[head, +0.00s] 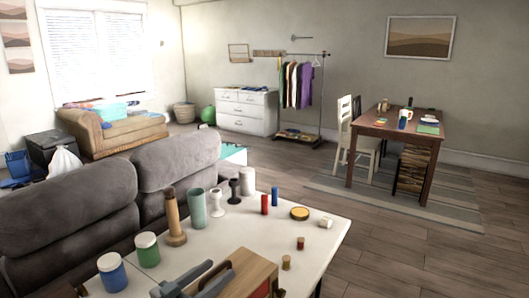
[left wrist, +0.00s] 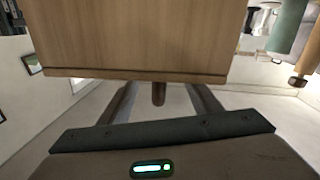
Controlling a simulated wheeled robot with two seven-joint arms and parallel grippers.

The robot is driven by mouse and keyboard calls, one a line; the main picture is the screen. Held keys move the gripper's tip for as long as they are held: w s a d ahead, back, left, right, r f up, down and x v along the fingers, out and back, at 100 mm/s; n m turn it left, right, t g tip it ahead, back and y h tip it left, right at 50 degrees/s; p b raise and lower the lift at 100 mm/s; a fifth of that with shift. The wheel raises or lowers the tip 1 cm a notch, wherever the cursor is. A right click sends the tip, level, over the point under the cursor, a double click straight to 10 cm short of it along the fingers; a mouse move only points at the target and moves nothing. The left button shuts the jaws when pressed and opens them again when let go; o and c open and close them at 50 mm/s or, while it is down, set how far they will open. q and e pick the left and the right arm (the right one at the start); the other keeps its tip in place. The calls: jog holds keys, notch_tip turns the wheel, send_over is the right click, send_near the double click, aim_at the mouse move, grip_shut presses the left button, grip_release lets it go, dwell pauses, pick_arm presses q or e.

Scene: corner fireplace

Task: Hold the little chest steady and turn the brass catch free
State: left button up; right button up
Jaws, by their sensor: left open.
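The little wooden chest (head: 250,271) stands at the near edge of the white table, cut off by the bottom of the head view. My left gripper (head: 222,268) is at its left side with the fingers apart. In the left wrist view the chest's plain wooden face (left wrist: 135,38) fills the top. A small brown peg-like piece, perhaps the catch (left wrist: 158,93), sticks out past the chest's edge, between my two dark open fingers (left wrist: 160,100). I cannot tell that either finger touches it. My right gripper does not show.
The white table (head: 255,232) bears a tall wooden mill (head: 173,217), a green cup (head: 197,208), lidded jars (head: 112,272), red and blue cylinders and small corks. A grey sofa (head: 65,205) stands behind at left. The table's right part is mostly clear.

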pick_arm(q)
jog(key=v, duration=1.2)
jog(key=shift+r, duration=0.1)
